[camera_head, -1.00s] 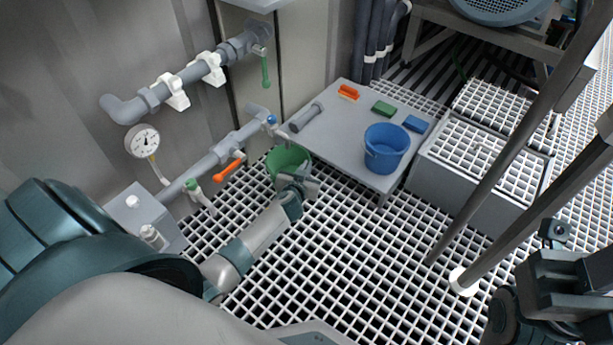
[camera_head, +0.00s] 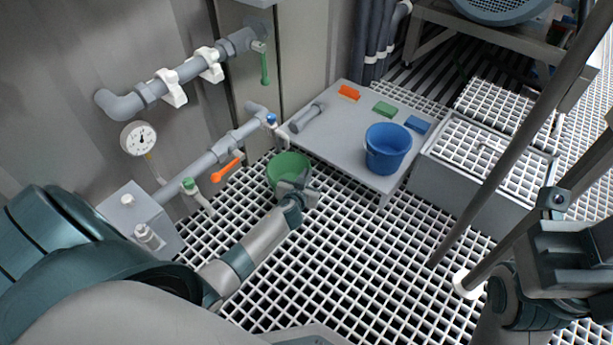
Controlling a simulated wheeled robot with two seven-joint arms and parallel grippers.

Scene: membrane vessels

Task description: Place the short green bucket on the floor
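The short green bucket (camera_head: 287,166) is at the picture's middle left, just left of the low grey table and over the white floor grating. I cannot tell whether its base touches the grating. My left gripper (camera_head: 296,188) is at the bucket's near side and overlaps its rim. The fingers are small and partly hidden, so their grip on the rim is unclear. My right gripper (camera_head: 550,200) is at the right edge, away from the bucket, beside the grey poles.
The low grey table (camera_head: 335,125) holds a blue bucket (camera_head: 387,150), a green block (camera_head: 385,109), a blue block (camera_head: 417,124), an orange brush (camera_head: 349,92) and a grey cylinder (camera_head: 307,117). Wall pipes with an orange-handled valve (camera_head: 226,170) stand left. Open grating (camera_head: 345,245) lies in front.

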